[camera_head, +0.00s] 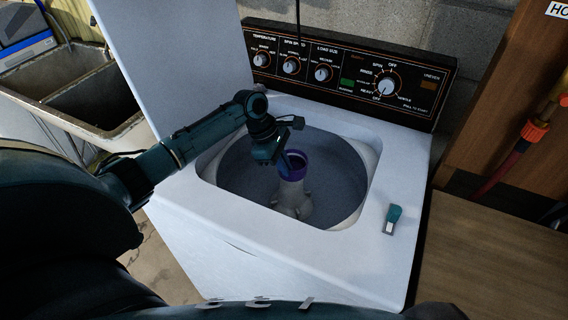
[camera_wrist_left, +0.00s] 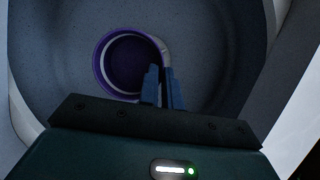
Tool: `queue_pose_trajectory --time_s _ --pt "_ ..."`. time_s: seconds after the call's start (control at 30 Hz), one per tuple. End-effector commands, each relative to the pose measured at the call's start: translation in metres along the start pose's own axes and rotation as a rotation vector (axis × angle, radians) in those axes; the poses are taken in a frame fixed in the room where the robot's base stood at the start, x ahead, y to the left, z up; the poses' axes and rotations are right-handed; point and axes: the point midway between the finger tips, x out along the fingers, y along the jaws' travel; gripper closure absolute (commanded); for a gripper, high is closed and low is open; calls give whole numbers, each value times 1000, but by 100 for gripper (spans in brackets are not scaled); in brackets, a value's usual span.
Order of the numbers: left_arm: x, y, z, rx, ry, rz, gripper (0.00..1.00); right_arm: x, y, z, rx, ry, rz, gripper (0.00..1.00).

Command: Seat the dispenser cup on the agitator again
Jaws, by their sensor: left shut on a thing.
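The purple dispenser cup (camera_head: 301,157) is upright at the top of the pale agitator (camera_head: 291,200) inside the washer tub. In the wrist view I look down into the round purple cup (camera_wrist_left: 98,65), which has a pale inner band. My left gripper (camera_head: 286,166) reaches down into the tub opening and is shut on the near side of the cup's rim. Its blue fingers (camera_wrist_left: 163,90) straddle the wall at the lower right of the ring. I cannot tell whether the cup rests on the agitator or hangs just above it. My right gripper is not in view.
The washer's white top (camera_head: 345,275) surrounds the tub, with the raised lid (camera_head: 180,60) at the left and the control panel (camera_head: 345,75) behind. A small teal-and-white object (camera_head: 392,219) lies on the right of the top. A wooden surface (camera_head: 490,260) is at the right.

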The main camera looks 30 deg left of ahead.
Motion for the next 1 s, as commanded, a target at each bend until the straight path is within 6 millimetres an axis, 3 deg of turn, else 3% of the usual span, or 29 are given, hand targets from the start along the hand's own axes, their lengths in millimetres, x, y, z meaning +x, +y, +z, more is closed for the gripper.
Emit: queue_pose_trajectory --time_s 0.03,0.07,0.33,0.67,0.77,1.0 --pt "0 0 0 0 1 0 100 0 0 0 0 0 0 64" --pt "0 0 0 -1 1 0 92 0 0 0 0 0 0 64" --pt "0 0 0 -1 1 -1 70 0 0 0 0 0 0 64" --pt "-5 0 -1 -1 1 0 69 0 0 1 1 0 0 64" --pt "-17 1 -1 -1 1 3 69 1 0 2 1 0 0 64" --pt "-70 1 -1 0 2 5 69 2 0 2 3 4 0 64"
